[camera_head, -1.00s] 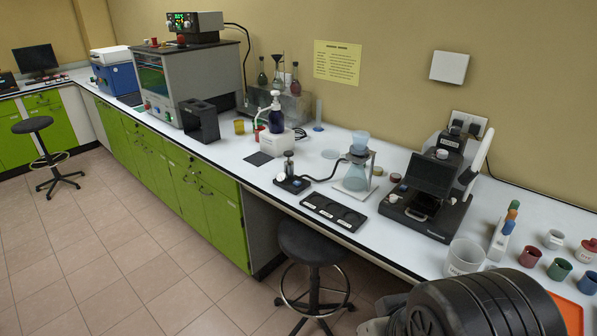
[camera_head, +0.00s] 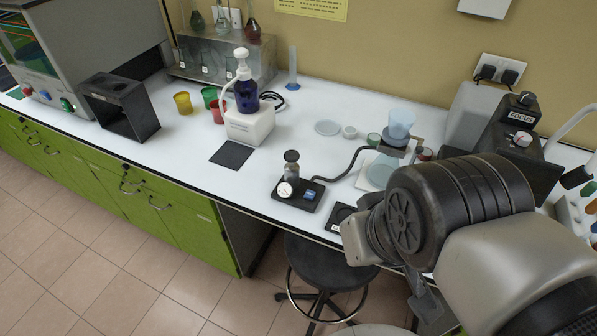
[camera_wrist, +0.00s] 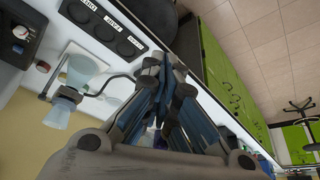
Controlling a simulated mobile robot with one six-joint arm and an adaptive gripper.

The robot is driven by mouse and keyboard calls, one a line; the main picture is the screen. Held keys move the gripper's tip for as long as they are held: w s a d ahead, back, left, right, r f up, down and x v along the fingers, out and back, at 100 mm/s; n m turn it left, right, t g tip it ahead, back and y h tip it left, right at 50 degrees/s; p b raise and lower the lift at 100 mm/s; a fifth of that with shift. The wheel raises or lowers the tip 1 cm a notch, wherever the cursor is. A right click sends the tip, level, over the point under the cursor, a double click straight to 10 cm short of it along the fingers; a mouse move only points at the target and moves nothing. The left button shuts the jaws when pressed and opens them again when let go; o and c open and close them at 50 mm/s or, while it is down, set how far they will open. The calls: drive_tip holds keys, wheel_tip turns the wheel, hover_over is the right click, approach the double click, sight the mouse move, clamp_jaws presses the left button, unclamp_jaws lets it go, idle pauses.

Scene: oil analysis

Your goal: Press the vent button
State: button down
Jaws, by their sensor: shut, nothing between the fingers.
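A small black device base (camera_head: 283,194) with a round white gauge (camera_head: 285,190) and a dark upright cylinder sits near the bench's front edge in the head view. A small blue patch (camera_head: 309,196) on its right side looks like a button; its label is too small to read. A black hose (camera_head: 345,167) runs from the base toward the filter flask (camera_head: 380,171). My gripper (camera_wrist: 163,85) shows in the wrist view, fingers together and empty. In the head view my arm hides it. The gripper's own fingers may cover the device in the wrist view.
A black tray with round wells (camera_wrist: 105,27) lies by the front edge. A blue pump bottle (camera_head: 245,95) on a white unit stands left of the device. A dark stool (camera_head: 325,262) is below the bench.

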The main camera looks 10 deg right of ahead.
drive_tip(key=w+d+r+m+t+h+p, duration=0.1)
drive_tip(key=w+d+r+p, duration=0.15)
drive_tip(key=w, duration=0.25)
drive_tip(key=w+d+r+m+h+p, duration=0.1)
drive_tip(key=w+d+p, duration=0.2)
drive_tip(key=w, duration=0.2)
drive_tip(key=m+t+y+p, duration=0.15)
drive_tip(key=y+p, duration=0.55)
drive_tip(key=p, duration=0.7)
hover_over(313, 192)
wheel_tip(313, 192, down, 12)
drive_tip(key=shift+n+t, duration=0.25)
drive_tip(key=shift+t, duration=0.2)
wheel_tip(313, 192, down, 8)
drive_tip(key=b, duration=0.7)
drive_tip(key=shift+r, duration=0.2)
drive_tip(key=shift+f+b, duration=0.5)
drive_tip(key=shift+b, duration=0.05)
